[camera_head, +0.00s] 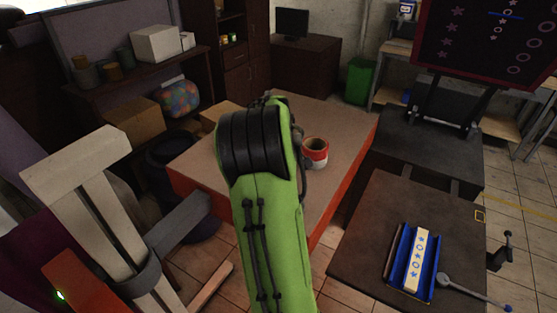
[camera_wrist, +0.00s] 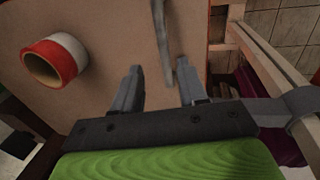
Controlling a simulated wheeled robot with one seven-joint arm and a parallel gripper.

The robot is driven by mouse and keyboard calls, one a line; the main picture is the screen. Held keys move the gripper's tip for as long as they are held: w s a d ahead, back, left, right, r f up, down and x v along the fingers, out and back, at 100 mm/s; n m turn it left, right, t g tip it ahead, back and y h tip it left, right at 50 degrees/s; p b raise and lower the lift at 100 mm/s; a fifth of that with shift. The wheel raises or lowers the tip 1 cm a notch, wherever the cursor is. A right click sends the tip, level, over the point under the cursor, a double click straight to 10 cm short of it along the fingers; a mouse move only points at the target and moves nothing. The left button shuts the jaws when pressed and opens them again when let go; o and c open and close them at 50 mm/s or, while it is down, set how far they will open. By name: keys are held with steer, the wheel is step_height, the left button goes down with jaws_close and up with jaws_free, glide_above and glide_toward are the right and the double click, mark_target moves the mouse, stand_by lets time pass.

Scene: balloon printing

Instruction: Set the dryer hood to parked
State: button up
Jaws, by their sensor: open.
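I cannot pick out the dryer hood for certain. A pale beige post (camera_head: 100,210) with a flat top stands at the left, with a grey collar and a grey arm (camera_head: 180,223) reaching right from it. The post and collar also show at the right of the wrist view (camera_wrist: 268,55). My gripper (camera_wrist: 160,80) is open over the table, its two fingers apart and nothing held. A thin grey bar (camera_wrist: 162,45) shows just beyond and between the fingertips; whether it touches them I cannot tell. In the head view my green arm hides the gripper.
A red and white tape roll or can (camera_head: 315,152) sits on the red-edged table (camera_head: 345,135). A dark round object (camera_head: 172,152) stands left of the table. A dark bench (camera_head: 365,245) at right bears a blue tray (camera_head: 399,262). Shelves fill the back left.

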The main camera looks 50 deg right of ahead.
step_height(320, 180, up, 10)
steer(key=a, duration=0.2)
steer(key=shift+f, duration=0.15)
steer(key=shift+s, duration=0.1)
